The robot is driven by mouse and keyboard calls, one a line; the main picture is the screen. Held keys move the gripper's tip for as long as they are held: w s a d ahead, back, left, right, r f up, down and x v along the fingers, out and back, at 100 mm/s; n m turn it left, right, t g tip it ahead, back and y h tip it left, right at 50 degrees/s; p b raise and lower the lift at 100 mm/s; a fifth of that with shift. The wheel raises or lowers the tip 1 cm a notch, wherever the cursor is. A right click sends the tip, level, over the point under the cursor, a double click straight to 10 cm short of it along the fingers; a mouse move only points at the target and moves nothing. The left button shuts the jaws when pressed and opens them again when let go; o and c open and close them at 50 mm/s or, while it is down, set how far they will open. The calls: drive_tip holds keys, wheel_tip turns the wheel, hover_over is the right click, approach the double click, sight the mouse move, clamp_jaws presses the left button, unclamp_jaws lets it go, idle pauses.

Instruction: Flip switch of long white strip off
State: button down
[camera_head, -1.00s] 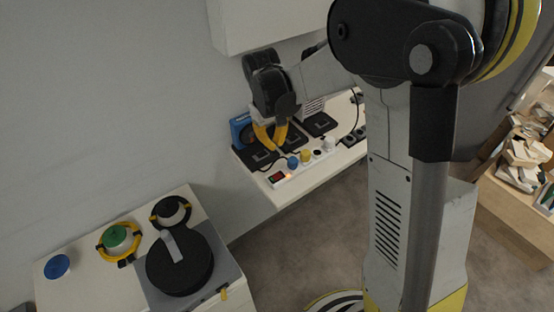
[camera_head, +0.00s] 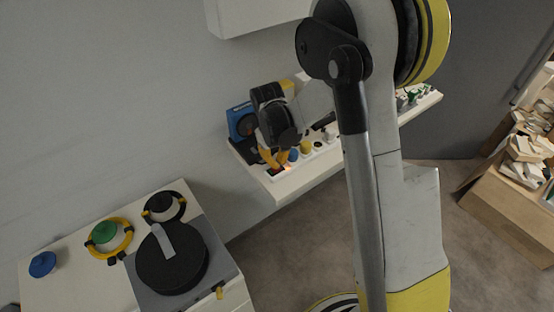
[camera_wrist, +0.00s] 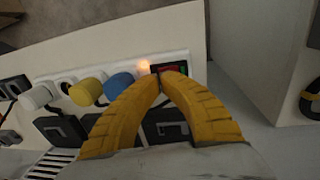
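The long white strip (camera_head: 275,178) lies along the front of a white shelf, and it also shows in the wrist view (camera_wrist: 187,56). Its end holds a red switch (camera_wrist: 172,68) in a dark frame. A glowing orange light (camera_wrist: 144,66) sits beside it. My gripper (camera_wrist: 160,76) is shut and empty, with its yellow fingertips together at the near edge of the switch and partly covering it. I cannot tell whether they touch it. In the head view my gripper (camera_head: 272,163) is over the strip's left end and hides the switch.
A blue plug (camera_wrist: 120,85), a yellow plug (camera_wrist: 85,92) and a white plug (camera_wrist: 38,97) stand in the strip. Black devices lie behind it. A blue box (camera_head: 240,122) stands by the wall. A white cabinet (camera_head: 90,275) with a black round pan is at lower left.

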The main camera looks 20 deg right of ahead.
drive_tip(key=shift+d+f+b, duration=0.1)
drive_tip(key=shift+f+b, duration=0.3)
drive_tip(key=shift+f, duration=0.05)
drive_tip(key=shift+w+d+f+y, duration=0.1)
drive_tip(key=shift+d+f+y, duration=0.05)
drive_tip(key=shift+y, duration=0.45)
drive_tip(key=shift+s+a+r, duration=0.25)
drive_tip(key=shift+a+r, duration=0.15)
drive_tip(key=shift+a, duration=0.35)
wheel_tip(320, 180, up, 14)
drive_tip(key=a+p, duration=0.1)
drive_tip(key=p, duration=0.5)
drive_tip(key=shift+s+a, duration=0.25)
drive_tip(key=shift+a, duration=0.05)
